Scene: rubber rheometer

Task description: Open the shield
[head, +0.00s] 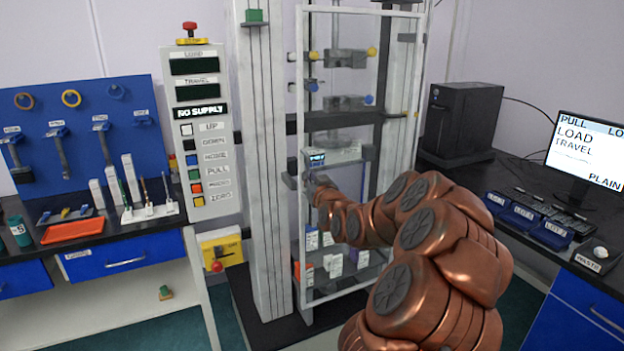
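The shield (352,14) is a tall clear panel in a pale frame on the front of the test machine. It appears closed across the machine's opening, with the grips and crosshead showing behind it. My copper-coloured arm reaches in from the lower right. My gripper (318,183) is at the left side of the shield's frame, about mid-height, by a small dark part that may be its handle. The gripper is small and partly hidden by my own wrist, so I cannot tell whether its fingers touch or hold anything.
A control panel (196,130) reading "NO SUPPLY" stands left of the machine. A yellow switch box (222,248) with a red knob is below it. A blue tool board (75,120) and an orange tray (72,230) are at left. A monitor (588,150) and dark computer (460,120) are at right.

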